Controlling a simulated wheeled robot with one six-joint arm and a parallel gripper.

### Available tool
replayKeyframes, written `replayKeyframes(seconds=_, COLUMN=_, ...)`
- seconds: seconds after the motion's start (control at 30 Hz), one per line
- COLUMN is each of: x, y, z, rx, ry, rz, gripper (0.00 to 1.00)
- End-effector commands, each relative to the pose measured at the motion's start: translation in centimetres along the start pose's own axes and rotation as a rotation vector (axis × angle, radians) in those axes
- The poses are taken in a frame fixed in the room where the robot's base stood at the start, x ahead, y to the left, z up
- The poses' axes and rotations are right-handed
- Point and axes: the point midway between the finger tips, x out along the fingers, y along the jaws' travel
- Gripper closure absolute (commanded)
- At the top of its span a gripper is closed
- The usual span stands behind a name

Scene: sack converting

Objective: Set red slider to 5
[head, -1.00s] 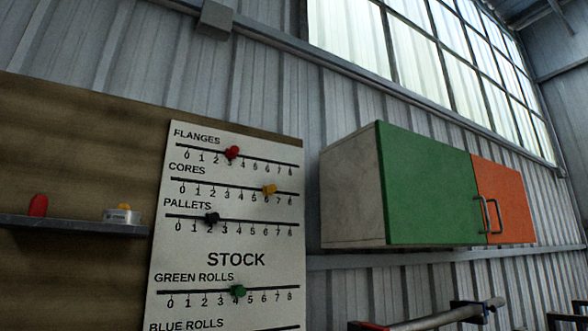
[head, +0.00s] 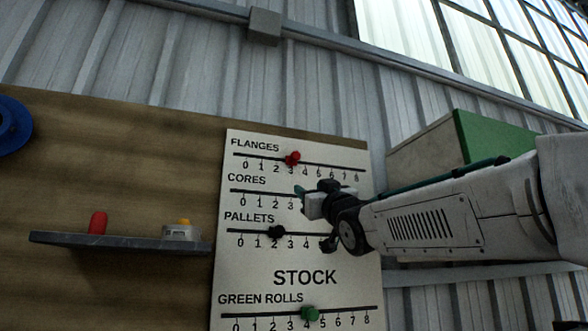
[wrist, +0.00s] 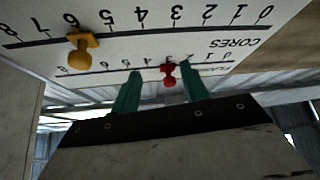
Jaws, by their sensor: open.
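The red slider (head: 292,158) sits at about 3 on the FLANGES scale, the top row of the white stock board (head: 240,270). My gripper (head: 302,192) is in front of the board, just below the red slider in the head view, over the CORES row. In the wrist view, the scales appear upside down. There the red slider (wrist: 168,76) shows between the two teal fingers of my open gripper (wrist: 161,68), nearer the right finger. Nothing is held. I cannot tell whether the fingers reach the slider in depth.
The yellow CORES slider (wrist: 82,50) is near 6, hidden behind my gripper in the head view. The black PALLETS slider (head: 277,232) and green slider (head: 309,314) are on lower rows. A shelf (head: 130,243) is left; a green-doored cabinet (head: 490,138) is right.

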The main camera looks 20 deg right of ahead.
Motion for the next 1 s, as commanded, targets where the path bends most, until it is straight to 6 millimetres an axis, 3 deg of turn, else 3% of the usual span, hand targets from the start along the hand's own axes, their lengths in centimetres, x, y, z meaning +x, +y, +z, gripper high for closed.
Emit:
replayKeyframes(seconds=0.1, x=1.6, y=-0.1, z=-3.2, rx=-0.017, ry=0.145, rz=-0.022, gripper=0.55)
replayKeyframes(seconds=0.23, x=2.4, y=-0.3, z=-4.6, rx=-0.023, ry=0.208, rz=-0.034, gripper=0.55)
replayKeyframes(seconds=0.7, x=8.8, y=-0.7, z=-6.0, rx=-0.023, ry=0.211, rz=-0.036, gripper=0.55)
replayKeyframes(seconds=1.0, x=9.6, y=-0.7, z=-6.2, rx=-0.023, ry=0.21, rz=-0.036, gripper=0.55)
